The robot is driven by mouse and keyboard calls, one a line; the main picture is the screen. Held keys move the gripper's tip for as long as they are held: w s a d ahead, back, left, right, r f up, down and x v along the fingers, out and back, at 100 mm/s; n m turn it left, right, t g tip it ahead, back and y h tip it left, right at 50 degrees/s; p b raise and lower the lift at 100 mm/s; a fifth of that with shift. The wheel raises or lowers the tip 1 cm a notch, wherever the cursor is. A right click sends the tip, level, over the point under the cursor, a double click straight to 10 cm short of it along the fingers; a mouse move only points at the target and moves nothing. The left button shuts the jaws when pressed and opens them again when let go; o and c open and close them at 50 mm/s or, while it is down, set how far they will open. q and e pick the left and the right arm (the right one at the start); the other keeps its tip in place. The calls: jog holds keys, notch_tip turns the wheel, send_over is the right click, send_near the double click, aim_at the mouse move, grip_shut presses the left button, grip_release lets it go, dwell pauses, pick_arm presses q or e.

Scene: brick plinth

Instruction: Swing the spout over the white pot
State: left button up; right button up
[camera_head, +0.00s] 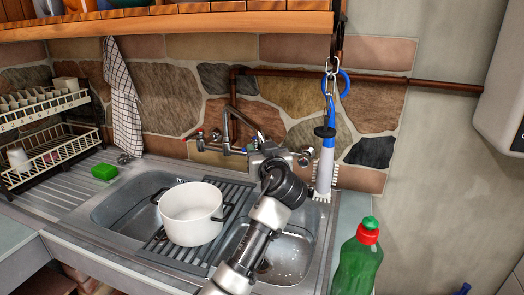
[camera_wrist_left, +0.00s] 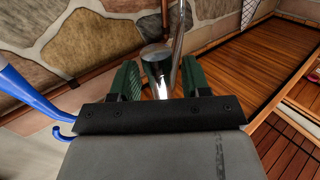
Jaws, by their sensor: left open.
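The white pot (camera_head: 191,212), with dark handles, stands upright on a grey slatted rack (camera_head: 165,250) across the sink. The metal spout (camera_head: 228,122) rises from the wall tap behind the pot and bends down to the right, toward my gripper; its far end is hidden there. My left gripper (camera_head: 262,151) is at the spout, right of and behind the pot. In the left wrist view my open gripper (camera_wrist_left: 158,78) has its green fingers on either side of a shiny metal cylinder (camera_wrist_left: 156,58), part of the tap. I cannot tell whether either finger touches it. My right gripper is not in view.
A blue-and-white brush (camera_head: 326,165) hangs right of my gripper. A green bottle (camera_head: 359,262) stands at the front right. A green sponge (camera_head: 104,171) and dish rack (camera_head: 45,115) are at left. A wooden shelf (camera_head: 170,22) runs above.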

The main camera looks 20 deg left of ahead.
pick_arm(q)
grip_shut()
jog(key=s+a+m+t+h+p, duration=0.1)
jog(key=s+a+m+h+p, duration=0.2)
jog(key=a, duration=0.7)
jog(key=s+a+m+t+h+p, duration=0.2)
jog(key=a+h+p, duration=0.4)
jog(key=a, duration=0.3)
jog(key=shift+s+a+m+p, duration=0.35)
jog(key=shift+s+m+p, duration=0.15)
jog(key=shift+s, duration=0.85)
grip_release()
